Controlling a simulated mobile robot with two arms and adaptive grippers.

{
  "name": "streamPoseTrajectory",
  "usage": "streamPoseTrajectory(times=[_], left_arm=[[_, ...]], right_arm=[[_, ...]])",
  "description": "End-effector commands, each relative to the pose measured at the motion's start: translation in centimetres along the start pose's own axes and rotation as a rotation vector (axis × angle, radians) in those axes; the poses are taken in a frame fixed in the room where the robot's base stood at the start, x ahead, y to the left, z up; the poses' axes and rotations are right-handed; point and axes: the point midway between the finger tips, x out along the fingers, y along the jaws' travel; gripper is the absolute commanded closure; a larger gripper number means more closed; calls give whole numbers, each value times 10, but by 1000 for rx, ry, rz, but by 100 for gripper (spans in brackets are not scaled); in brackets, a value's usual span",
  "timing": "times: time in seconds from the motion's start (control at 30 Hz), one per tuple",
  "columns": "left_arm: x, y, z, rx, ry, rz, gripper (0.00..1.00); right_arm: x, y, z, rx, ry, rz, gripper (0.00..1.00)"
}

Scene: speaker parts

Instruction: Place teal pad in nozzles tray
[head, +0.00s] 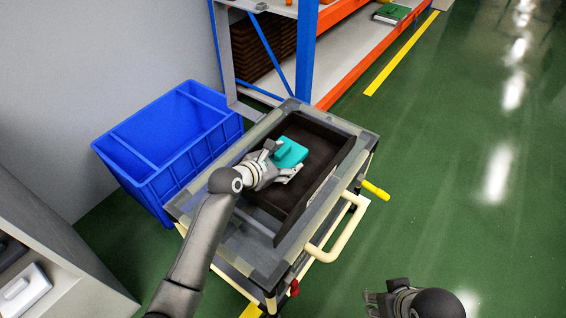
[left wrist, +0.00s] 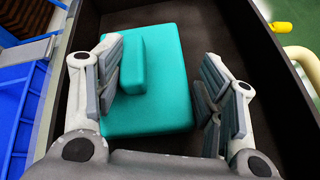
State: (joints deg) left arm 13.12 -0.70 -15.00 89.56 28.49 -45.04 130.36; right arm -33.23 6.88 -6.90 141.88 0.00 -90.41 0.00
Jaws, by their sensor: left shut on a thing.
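The teal pad (head: 290,152), a flat square block with a raised grip, is in the dark tray (head: 325,138) on the cart. In the left wrist view the pad (left wrist: 160,58) lies between and beyond the fingers, over the dark tray floor. My left gripper (head: 277,163) is at the pad's near edge, shut on it. In the left wrist view the left finger overlaps the pad next to its raised grip, and the right finger is by its right side. The exact contact is hidden. My right gripper (head: 374,303) is at the bottom edge, away from the cart; its opening is unclear.
The tray stands on a grey cart (head: 258,268) with a cream handle (head: 338,232). A blue crate (head: 165,140) is left of the cart. A shelf rack with a blue post (head: 305,50) stands behind. The green floor at right is clear.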

Motion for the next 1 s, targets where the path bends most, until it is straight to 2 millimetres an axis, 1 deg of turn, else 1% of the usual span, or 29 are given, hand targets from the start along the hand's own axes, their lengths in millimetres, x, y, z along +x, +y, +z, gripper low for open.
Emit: streamPoseTrajectory(times=[0.33, 0.37, 0.53, 0.9, 1.0], left_arm=[[1, -1, -2, 0, -1, 1, 53], [2, -1, -2, -1, -1, 1, 35], [1, -1, -2, 0, -1, 1, 14], [1, 0, -1, 1, -2, 1, 14], [-7, 0, 0, -1, 0, 0, 14]], right_arm=[[-1, 0, 0, 0, 1, 1, 60], [-1, 0, 0, 0, 1, 1, 60], [-1, 0, 0, 0, 0, 1, 60], [0, 0, 0, 0, 0, 0, 60], [-4, 0, -2, 0, 3, 0, 60]])
